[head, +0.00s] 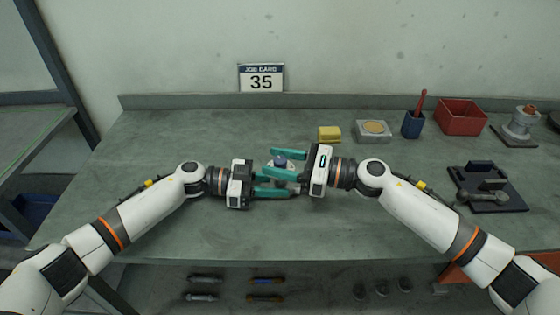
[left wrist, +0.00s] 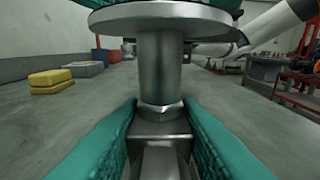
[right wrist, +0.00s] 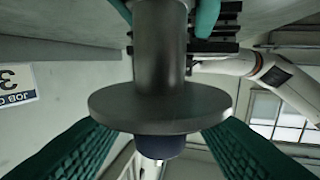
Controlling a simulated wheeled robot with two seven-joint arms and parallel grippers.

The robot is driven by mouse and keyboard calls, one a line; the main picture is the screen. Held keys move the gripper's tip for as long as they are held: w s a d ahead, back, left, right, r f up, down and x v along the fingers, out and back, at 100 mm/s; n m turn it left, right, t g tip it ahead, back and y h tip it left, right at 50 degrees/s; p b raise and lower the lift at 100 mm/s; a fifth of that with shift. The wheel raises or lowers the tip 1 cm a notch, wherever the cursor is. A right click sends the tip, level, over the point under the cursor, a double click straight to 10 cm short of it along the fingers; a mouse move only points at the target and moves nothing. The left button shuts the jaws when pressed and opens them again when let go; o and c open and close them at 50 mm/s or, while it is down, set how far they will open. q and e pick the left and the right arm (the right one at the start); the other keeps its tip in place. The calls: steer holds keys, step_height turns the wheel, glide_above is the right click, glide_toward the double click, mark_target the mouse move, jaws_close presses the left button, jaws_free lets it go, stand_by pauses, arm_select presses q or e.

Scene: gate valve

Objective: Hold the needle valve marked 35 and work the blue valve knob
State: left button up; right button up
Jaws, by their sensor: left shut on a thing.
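The valve is a grey metal piece with a stem (left wrist: 160,65), a wide round flange (right wrist: 160,108) and a blue knob (head: 281,157) on top. My left gripper (head: 285,185) is shut on the valve's lower metal body (left wrist: 160,135), low over the bench. My right gripper (head: 270,162) is open, one finger on each side of the blue knob. In the right wrist view the knob (right wrist: 160,147) shows beyond the flange, with gaps between it and both fingers. No number is readable on the valve. A card reading 35 (head: 261,79) stands at the wall.
On the grey bench (head: 180,235) stand a yellow block (head: 329,133), a grey box with a yellow disc (head: 373,130), a blue cup (head: 412,125), a red bin (head: 461,117) and a black fixture (head: 487,190) at the right. The bench front and left are clear.

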steer(key=v, duration=1.2)
arm_select(q)
steer(key=o, duration=0.8)
